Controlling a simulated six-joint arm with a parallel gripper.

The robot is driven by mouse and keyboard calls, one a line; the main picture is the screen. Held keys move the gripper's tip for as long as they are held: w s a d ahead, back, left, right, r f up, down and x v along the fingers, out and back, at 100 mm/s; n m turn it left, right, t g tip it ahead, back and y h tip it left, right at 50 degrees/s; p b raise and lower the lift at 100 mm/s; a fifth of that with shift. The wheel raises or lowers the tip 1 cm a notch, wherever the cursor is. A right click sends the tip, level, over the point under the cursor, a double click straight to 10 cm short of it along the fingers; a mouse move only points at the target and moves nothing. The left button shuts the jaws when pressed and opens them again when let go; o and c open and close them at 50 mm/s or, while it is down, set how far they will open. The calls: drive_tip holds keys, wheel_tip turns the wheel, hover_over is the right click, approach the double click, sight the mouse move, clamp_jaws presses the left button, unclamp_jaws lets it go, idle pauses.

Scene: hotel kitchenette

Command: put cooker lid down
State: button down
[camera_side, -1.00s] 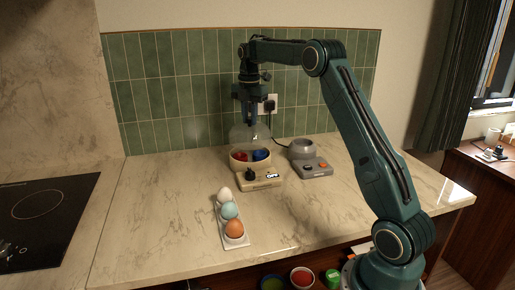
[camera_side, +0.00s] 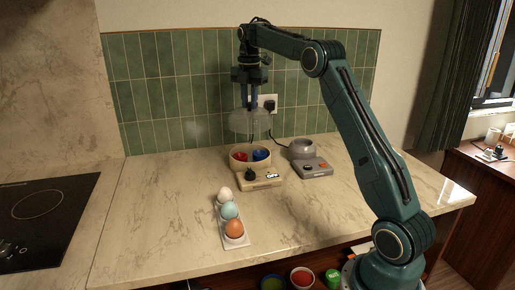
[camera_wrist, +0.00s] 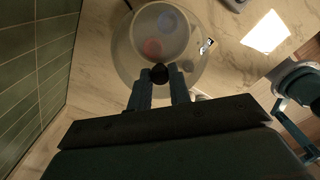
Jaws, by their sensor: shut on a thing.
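The cooker lid (camera_side: 245,122) is a clear, see-through dome with a dark knob (camera_wrist: 160,72). My gripper (camera_side: 251,106) is shut on the knob and holds the lid in the air above the cooker. The cooker (camera_side: 263,183) is a beige egg cooker with a dark dial and a small label on its front. Its open bowl holds a red and a blue item. In the wrist view the lid (camera_wrist: 122,60) spreads out beyond my fingertips, and the red and blue items show blurred through it.
A grey appliance (camera_side: 316,170) with a round top stands close to the cooker's right. An egg tray (camera_side: 237,241) with three eggs lies in front. The tiled wall (camera_side: 180,110) with a socket is behind. Clear counter lies left of the eggs and front right.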

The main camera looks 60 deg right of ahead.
drive_tip(key=shift+a+r, duration=0.1)
drive_tip(key=shift+s+a+r, duration=0.3)
drive_tip(key=shift+s, duration=0.1)
drive_tip(key=s+a+r, duration=0.2)
drive_tip(key=s+a, duration=0.5)
drive_tip(key=s, duration=0.3)
drive_tip(key=s+a+r, duration=0.2)
drive_tip(key=s+a, duration=0.5)
drive_tip(key=s, duration=0.3)
drive_tip(key=shift+s+a, duration=0.25)
drive_tip(key=shift+s, duration=0.15)
drive_tip(key=shift+f, duration=0.1)
wheel_tip(320, 180, down, 16)
drive_tip(key=shift+f, duration=1.95)
